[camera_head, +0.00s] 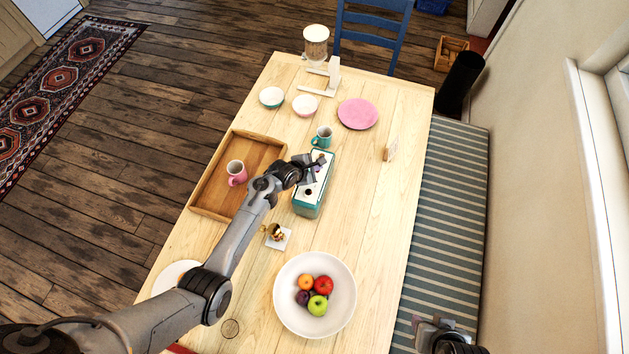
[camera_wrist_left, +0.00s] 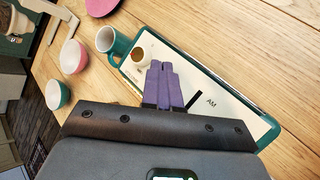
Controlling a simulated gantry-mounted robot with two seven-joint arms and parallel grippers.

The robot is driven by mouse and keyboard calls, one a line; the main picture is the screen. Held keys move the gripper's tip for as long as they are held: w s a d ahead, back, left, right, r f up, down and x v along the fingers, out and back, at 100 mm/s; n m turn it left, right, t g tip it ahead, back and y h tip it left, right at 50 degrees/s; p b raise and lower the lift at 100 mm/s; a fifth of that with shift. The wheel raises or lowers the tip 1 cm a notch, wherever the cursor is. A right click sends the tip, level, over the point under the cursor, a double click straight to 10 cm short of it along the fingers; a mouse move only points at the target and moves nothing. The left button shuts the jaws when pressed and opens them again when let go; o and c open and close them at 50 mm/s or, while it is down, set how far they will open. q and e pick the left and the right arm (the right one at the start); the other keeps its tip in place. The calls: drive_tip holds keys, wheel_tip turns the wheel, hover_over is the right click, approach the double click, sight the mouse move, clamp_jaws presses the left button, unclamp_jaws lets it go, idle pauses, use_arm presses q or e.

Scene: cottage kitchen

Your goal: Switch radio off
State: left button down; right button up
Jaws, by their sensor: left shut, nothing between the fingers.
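The radio (camera_head: 307,210) is a teal box with a pale top face, lying lengthwise on the wooden table. In the left wrist view its pale face (camera_wrist_left: 228,116) shows the letters "AM", a dark bar and a round brass knob (camera_wrist_left: 138,54) near one end. My left gripper (camera_head: 317,163) is over the far half of the radio. Its purple fingers (camera_wrist_left: 160,70) are shut and empty, with their tips close to the brass knob; I cannot tell whether they touch it. My right gripper (camera_head: 440,330) is at the bottom right edge of the head view, partly cut off; its fingers are unclear.
A teal mug (camera_head: 322,137) stands right behind the radio. A wooden tray (camera_head: 207,190) with a pink mug (camera_head: 236,172) lies to its left. A white fruit bowl (camera_head: 340,325), bowls, a pink plate (camera_head: 357,114) and a small card (camera_head: 390,150) stand around.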

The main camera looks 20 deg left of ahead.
use_arm(q)
drive_tip(key=shift+f, duration=0.15)
drive_tip(key=shift+f, duration=0.3)
idle(0.7)
drive_tip(key=shift+r+p, duration=0.45)
drive_tip(key=shift+p, duration=0.2)
wheel_tip(320, 180, up, 4)
drive_tip(key=p, duration=0.4)
drive_tip(key=shift+f, duration=0.15)
wheel_tip(320, 180, up, 2)
drive_tip(key=p, duration=0.2)
drive_tip(key=shift+p, duration=0.4)
